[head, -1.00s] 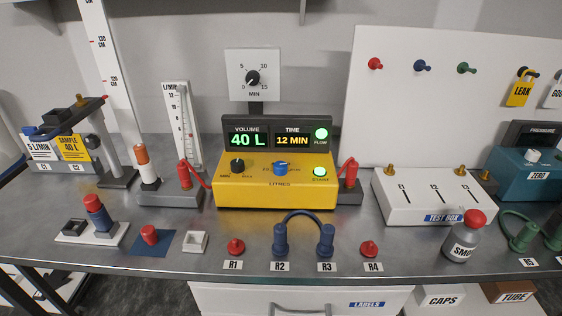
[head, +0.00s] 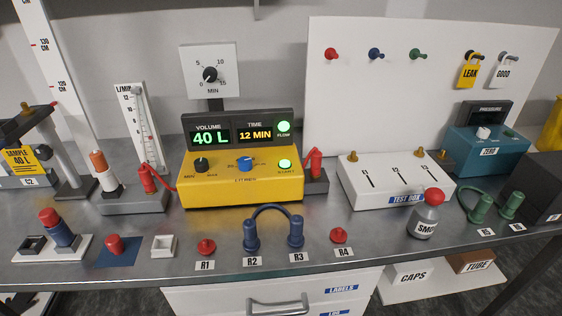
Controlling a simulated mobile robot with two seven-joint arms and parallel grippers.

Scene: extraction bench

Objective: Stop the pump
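The yellow pump (head: 240,190) stands at the middle of the bench. Its dark display (head: 240,131) reads VOLUME 40 L and TIME 12 MIN. The green FLOW lamp (head: 283,127) and the green START button (head: 285,164) are both lit. A black knob (head: 201,165) with MIN and MAX marks and a blue knob (head: 244,164) marked LITRES sit on its front. A white timer dial (head: 210,73) marked in MIN rises behind the pump. Neither of my grippers shows in the head view.
In front of the pump lie red plugs R1 (head: 206,247) and R4 (head: 339,236), with a blue looped tube (head: 272,211) at R2 and R3. A flowmeter (head: 138,125) stands left. A white test box (head: 395,184) and SMOKE bottle (head: 426,215) stand right.

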